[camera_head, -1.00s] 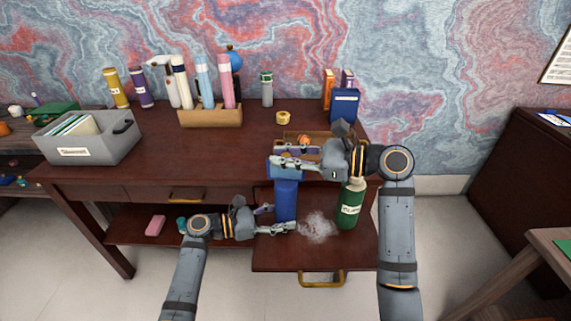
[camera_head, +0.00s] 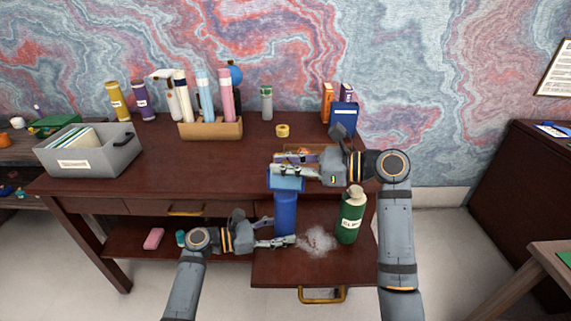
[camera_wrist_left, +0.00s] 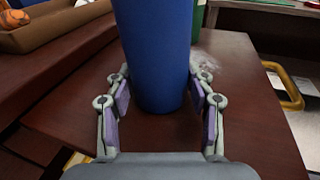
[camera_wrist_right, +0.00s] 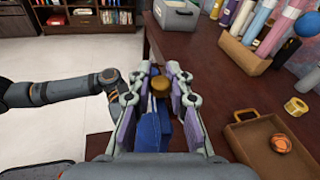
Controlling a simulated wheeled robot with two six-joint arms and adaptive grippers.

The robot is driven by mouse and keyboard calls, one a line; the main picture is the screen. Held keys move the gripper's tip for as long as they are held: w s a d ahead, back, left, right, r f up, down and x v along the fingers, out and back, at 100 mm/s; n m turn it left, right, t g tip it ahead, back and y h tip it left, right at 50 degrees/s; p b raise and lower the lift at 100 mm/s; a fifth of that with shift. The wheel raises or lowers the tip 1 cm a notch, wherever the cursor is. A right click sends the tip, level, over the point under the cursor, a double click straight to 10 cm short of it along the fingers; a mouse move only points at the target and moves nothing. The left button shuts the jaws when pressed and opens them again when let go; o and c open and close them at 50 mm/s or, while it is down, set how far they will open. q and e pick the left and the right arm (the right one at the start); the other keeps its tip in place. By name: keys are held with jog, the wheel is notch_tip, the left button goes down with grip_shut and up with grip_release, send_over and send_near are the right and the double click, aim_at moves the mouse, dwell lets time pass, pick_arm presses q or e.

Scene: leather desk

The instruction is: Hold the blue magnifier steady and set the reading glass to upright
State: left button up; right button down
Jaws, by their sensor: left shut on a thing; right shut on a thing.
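The blue magnifier (camera_head: 286,215) stands upright on the pulled-out lower shelf, with a blue tilted part (camera_head: 286,183) at its top. My left gripper (camera_head: 285,241) is shut on its lower body; the left wrist view shows the blue cylinder (camera_wrist_left: 157,50) between the fingers. My right gripper (camera_head: 280,170) is at the top part. In the right wrist view, blue surfaces (camera_wrist_right: 153,132) and a round brownish-gold part (camera_wrist_right: 159,87) show between the right fingers. I cannot make out a lens or the exact angle of the reading glass.
A green bottle (camera_head: 350,215) stands right of the magnifier on the shelf, with a whitish patch (camera_head: 317,240) between them. A wooden tray (camera_wrist_right: 265,137) with an orange ball lies on the desktop. A grey bin (camera_head: 88,152) stands at the left.

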jog(key=shift+f, duration=0.2)
dwell(0.6)
jog(key=c, duration=1.2)
grip_release()
jog(key=shift+d+r, duration=0.1)
jog(key=v, duration=1.2)
